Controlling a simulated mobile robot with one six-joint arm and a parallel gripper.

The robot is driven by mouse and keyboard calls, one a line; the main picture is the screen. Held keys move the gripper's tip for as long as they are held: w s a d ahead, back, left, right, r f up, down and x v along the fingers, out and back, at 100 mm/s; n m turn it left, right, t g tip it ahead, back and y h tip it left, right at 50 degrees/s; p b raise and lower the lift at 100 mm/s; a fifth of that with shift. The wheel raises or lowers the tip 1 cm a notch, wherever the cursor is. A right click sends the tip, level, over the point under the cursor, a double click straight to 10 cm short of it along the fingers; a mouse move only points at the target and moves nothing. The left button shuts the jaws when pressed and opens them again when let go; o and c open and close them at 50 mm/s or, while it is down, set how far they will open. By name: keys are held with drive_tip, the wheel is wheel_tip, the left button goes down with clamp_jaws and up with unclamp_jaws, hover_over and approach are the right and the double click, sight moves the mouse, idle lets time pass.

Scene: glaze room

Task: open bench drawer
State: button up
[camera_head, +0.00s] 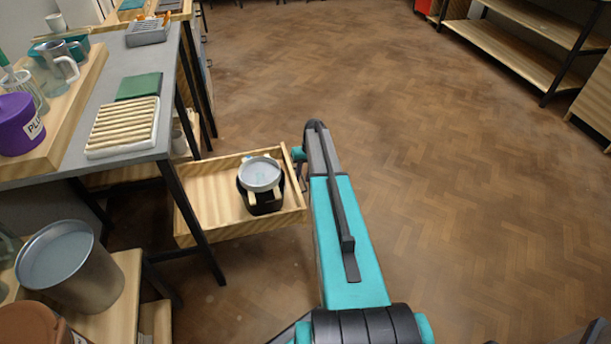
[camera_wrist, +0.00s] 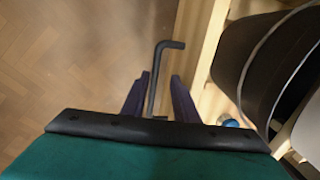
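The wooden bench drawer (camera_head: 215,232) stands pulled well out from under the grey-topped bench (camera_head: 168,60). My gripper is at the drawer's front, mostly hidden behind my arm in the head view. In the wrist view, the dark bar handle (camera_wrist: 158,60) runs between the two fingers of my gripper (camera_wrist: 160,76). The fingers are apart, with a small gap showing on each side of the bar. The drawer's pale front edge (camera_wrist: 209,55) is just right of the fingers.
A dark round container with a grey top (camera_head: 262,200) sits in the drawer. On the bench are a ribbed wooden rack (camera_head: 123,124), a green block (camera_head: 139,86) and a purple pot (camera_head: 18,125). A metal bucket (camera_head: 72,268) stands lower left. The floor to the right is clear.

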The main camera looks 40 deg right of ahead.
drive_tip(key=shift+w, duration=0.1)
drive_tip(key=shift+r, duration=0.1)
drive_tip(key=shift+d+r, duration=0.1)
drive_tip(key=shift+r, duration=0.25)
wheel_tip(320, 180, up, 13)
drive_tip(key=s+d+p, duration=0.1)
drive_tip(key=d, duration=0.1)
drive_tip(key=shift+f+p, duration=0.15)
drive_tip(key=shift+p, duration=0.15)
drive_tip(key=shift+s+d, duration=0.1)
